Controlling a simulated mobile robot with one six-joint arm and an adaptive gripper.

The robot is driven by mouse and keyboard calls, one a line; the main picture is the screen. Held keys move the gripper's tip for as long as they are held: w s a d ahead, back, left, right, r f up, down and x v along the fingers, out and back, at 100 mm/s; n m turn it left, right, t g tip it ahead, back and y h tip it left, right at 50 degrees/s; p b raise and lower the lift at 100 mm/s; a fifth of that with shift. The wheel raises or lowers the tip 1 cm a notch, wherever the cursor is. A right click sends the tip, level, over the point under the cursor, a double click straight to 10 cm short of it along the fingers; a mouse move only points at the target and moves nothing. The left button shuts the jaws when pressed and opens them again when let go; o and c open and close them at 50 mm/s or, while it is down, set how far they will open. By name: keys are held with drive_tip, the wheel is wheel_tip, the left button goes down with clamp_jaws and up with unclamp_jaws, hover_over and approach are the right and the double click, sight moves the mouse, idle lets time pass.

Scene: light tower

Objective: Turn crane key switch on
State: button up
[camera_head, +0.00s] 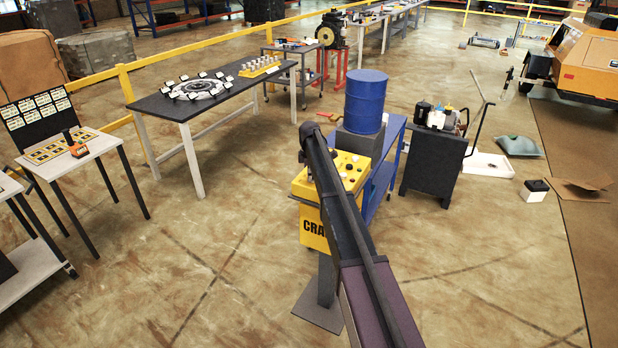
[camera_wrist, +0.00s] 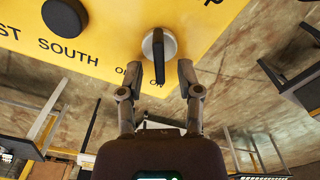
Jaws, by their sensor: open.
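The key switch (camera_wrist: 159,45) is a silver disc with a black handle on a yellow crane panel (camera_wrist: 105,45) in the wrist view. Its handle points down in the picture, its lower end near the partly hidden OFF and ON lettering. My gripper (camera_wrist: 159,70) is open, one finger on each side of the handle's lower part, and I see no clear contact. In the head view the yellow crane box (camera_head: 313,228), lettered "CRA", is partly covered by my arm. The key switch cannot be made out there.
A black round knob (camera_wrist: 65,17) is left of the key switch, above the SOUTH label. Behind the crane box stand a blue barrel (camera_head: 366,100) and a blue bench (camera_head: 385,160). A black table (camera_head: 165,103) is to the left.

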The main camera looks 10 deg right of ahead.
clamp_jaws()
drive_tip(key=shift+m, duration=0.4)
drive_tip(key=m, duration=0.5)
drive_tip(key=shift+w+d, duration=0.15)
drive_tip(key=shift+w, duration=0.2)
drive_tip(key=m, duration=0.6)
drive_tip(key=shift+w+d, duration=0.25)
drive_tip(key=shift+d, duration=0.05)
